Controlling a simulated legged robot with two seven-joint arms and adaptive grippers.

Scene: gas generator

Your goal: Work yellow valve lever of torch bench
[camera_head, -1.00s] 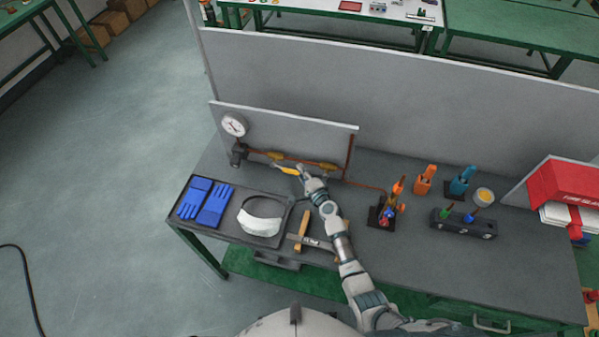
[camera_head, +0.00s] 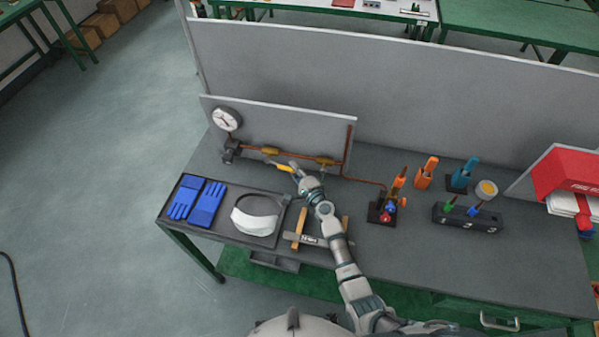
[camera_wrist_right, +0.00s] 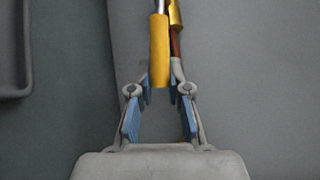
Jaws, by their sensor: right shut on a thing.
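The yellow valve lever (camera_head: 278,165) is on the copper pipe line in front of the small grey panel at the back left of the bench. My right gripper (camera_head: 297,168) is at the lever's near end. In the right wrist view the yellow lever (camera_wrist_right: 159,50) runs down between the blue-padded fingers of my right gripper (camera_wrist_right: 159,84), which is shut on it. Brass-yellow valve bodies (camera_head: 270,151) sit on the pipe behind. The lever's pivot is hard to make out. My left gripper is not in view.
A pressure gauge (camera_head: 226,119) stands at the pipe's left end. Blue gloves (camera_head: 197,200) and a white visor (camera_head: 255,222) lie in a tray at front left. A torch stand (camera_head: 386,207) is to the right.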

